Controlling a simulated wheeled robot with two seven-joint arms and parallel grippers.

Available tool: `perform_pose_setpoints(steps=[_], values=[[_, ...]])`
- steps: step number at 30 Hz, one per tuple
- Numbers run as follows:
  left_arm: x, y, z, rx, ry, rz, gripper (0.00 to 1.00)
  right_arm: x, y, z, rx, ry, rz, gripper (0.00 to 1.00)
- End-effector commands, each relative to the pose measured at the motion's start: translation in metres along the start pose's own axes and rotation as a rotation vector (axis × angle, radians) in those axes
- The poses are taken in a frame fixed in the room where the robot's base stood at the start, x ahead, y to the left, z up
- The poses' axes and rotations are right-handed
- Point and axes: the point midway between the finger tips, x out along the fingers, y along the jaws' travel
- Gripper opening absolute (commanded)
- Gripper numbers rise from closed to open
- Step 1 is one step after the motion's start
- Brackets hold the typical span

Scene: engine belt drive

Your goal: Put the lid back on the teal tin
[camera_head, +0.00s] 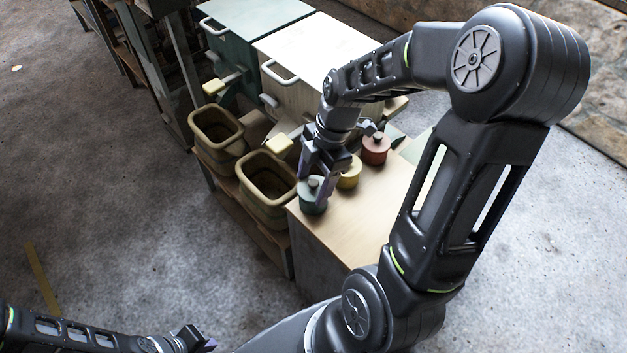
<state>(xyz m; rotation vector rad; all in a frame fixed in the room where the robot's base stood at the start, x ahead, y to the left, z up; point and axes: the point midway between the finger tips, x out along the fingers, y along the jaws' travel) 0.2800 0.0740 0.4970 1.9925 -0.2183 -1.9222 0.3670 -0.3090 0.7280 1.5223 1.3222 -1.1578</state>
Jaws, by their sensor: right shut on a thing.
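The teal tin (313,204) stands at the front left corner of the light wooden top. Its lid (314,184), with a dark knob, is at the top of the tin. My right gripper (312,186) points down over the tin and is shut on the lid, its fingers on both sides of the knob. I cannot tell whether the lid sits fully on the rim or slightly above it. My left gripper (200,342) is low at the bottom edge, far from the tin; its jaws are too small and partly cut off to read.
A yellow tin (349,174) and a red tin (376,150) stand behind the teal one. Two olive bins (266,190) are to the left on a lower shelf. A teal box (250,40) and a white box (320,48) stand behind. The wooden top (368,215) is clear in front.

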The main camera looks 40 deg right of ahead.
Motion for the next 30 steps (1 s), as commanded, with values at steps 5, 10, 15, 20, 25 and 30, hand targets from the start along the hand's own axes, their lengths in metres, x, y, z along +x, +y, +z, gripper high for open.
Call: perform_pose_setpoints(steps=[5,10,15,20,25,30], values=[[-0.0001,0.0,0.0,0.0,0.0,0.0,0.0,-0.0001,0.0,0.0,0.0,0.0,0.0,0.28],[0.001,-0.0004,0.0,0.0,0.0,0.0,0.0,0.0005,0.0,0.0002,0.0,0.0,0.0,0.28],[0.0026,-0.001,0.0,0.0,0.0,0.0,0.0,0.0008,0.0001,0.0002,0.0,0.0,0.0,0.28],[0.0023,-0.0009,0.0,0.0,0.0,0.0,0.0,0.0004,0.0,0.0001,0.0,0.0,0.0,0.28],[0.0023,-0.0009,0.0,0.0,0.0,0.0,0.0,0.0004,0.0,0.0001,0.0,0.0,0.0,0.28],[0.0023,-0.0009,0.0,0.0,0.0,0.0,0.0,0.0004,0.0,0.0001,0.0,0.0,0.0,0.76]])
